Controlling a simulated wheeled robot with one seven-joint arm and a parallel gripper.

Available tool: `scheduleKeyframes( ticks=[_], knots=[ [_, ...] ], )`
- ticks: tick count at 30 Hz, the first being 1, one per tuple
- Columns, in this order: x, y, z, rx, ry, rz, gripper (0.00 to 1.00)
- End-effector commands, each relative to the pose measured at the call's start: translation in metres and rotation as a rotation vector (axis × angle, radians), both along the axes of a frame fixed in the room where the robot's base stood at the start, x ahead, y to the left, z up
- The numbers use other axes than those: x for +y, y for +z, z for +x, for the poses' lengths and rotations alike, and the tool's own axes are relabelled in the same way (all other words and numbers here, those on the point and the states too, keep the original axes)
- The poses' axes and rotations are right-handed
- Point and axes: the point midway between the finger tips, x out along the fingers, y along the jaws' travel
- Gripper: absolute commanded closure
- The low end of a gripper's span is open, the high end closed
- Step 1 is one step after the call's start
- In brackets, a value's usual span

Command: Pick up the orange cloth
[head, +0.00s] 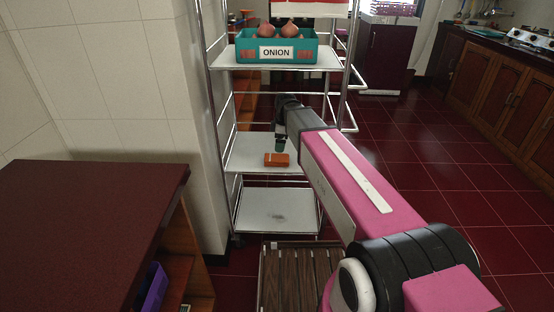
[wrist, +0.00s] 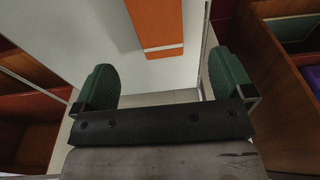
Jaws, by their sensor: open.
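The orange cloth (head: 277,159) looks like a small folded block and lies on the middle shelf (head: 243,160) of the metal rack. It also shows in the wrist view (wrist: 158,24) at the top centre, cut off by the frame edge. My gripper (head: 280,143) is above and beside the cloth in the head view. In the wrist view my gripper (wrist: 160,85) has its two green fingers wide apart with nothing between them. The cloth lies beyond the fingertips, apart from them.
A teal onion crate (head: 245,53) with onions stands on the shelf above. Metal rack posts (head: 211,110) flank the shelf. The lower shelf (head: 277,211) looks bare. A dark red counter (head: 80,220) stands at the left, and a slatted wooden item (head: 300,280) lies low in front.

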Motion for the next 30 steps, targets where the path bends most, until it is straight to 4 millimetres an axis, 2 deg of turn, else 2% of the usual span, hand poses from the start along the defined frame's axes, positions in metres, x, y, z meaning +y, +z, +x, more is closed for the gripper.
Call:
scheduleKeyframes(
  ticks=[6, 16, 24, 30],
  knots=[
    [0.004, -0.031, 0.001, 0.001, -0.002, 0.0, 0.01],
    [0.007, -0.052, 0.001, 0.0, -0.003, 0.0, 0.01],
    [0.012, -0.087, 0.003, 0.0, -0.003, 0.0, 0.01],
    [0.013, -0.093, 0.002, -0.001, -0.003, 0.0, 0.01]
  ],
)
